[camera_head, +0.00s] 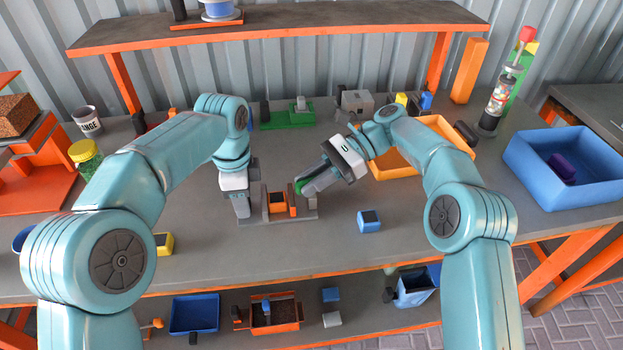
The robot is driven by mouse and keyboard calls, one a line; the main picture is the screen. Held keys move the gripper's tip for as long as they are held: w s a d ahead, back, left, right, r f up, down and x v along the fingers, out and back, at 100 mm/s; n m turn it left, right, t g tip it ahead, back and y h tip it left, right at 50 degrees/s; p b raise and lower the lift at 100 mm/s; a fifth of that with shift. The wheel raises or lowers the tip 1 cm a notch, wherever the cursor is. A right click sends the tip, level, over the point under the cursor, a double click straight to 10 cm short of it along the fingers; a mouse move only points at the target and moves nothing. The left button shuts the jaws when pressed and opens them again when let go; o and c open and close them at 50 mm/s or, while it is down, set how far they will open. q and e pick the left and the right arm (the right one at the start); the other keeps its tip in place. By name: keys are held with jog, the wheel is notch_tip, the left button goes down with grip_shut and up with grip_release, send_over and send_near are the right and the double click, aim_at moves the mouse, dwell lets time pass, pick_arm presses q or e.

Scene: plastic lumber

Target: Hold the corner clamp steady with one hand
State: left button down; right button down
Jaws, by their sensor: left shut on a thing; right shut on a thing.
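The corner clamp (279,203), orange with dark parts on a grey base, sits on the grey workbench near its middle. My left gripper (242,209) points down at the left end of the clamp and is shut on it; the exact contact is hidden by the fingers. My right gripper (303,186) reaches in from the right, just above the clamp's right side. It is shut on a small green piece (299,187), mostly hidden between the fingers.
A blue block (369,221) lies right of the clamp, and a yellow block (163,243) lies to the left. An orange tray (445,130) is behind my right arm. A blue bin (575,190) stands at the right end. The bench front between the blocks is clear.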

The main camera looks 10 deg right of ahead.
jog(key=shift+n+g+h, duration=0.4)
jog(key=shift+n+g, duration=0.2)
jog(key=c, duration=1)
grip_release()
jog(key=shift+c, duration=0.2)
jog(key=shift+m+t, duration=0.3)
